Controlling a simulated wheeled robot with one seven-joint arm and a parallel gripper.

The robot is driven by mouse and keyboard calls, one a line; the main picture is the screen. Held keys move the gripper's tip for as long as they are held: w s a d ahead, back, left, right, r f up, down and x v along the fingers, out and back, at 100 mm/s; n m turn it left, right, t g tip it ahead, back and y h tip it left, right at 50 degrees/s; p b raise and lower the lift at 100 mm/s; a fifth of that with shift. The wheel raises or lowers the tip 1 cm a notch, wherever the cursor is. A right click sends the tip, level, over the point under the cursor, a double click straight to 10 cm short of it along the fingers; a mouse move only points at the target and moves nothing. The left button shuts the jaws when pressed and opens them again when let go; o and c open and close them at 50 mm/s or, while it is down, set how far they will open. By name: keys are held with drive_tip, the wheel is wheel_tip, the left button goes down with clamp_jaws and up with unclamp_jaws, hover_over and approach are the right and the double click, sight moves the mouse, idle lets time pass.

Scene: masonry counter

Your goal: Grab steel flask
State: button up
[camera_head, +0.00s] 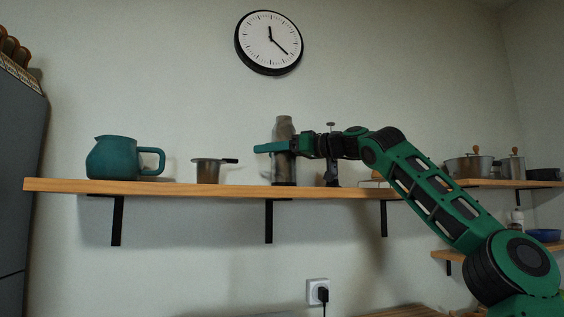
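The steel flask (284,168) is a tall grey cylinder standing upright on the wooden shelf. Its neck shows above my gripper and its lower body shows below. My gripper (270,148) reaches in from the right at the height of the flask's upper body. One green finger crosses in front of the flask and its tip extends past it to the left. The other finger is hidden, so I cannot tell whether the gripper touches or holds the flask.
A small metal pot (207,171) and a teal pitcher (115,158) stand left of the flask on the shelf (180,188). A dark stand-like object (332,173) is close on the right. A clock (269,43) hangs above. Pots (469,167) sit on another shelf at right.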

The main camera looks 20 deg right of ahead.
drive_tip(key=c, duration=0.8)
drive_tip(key=shift+r, duration=0.15)
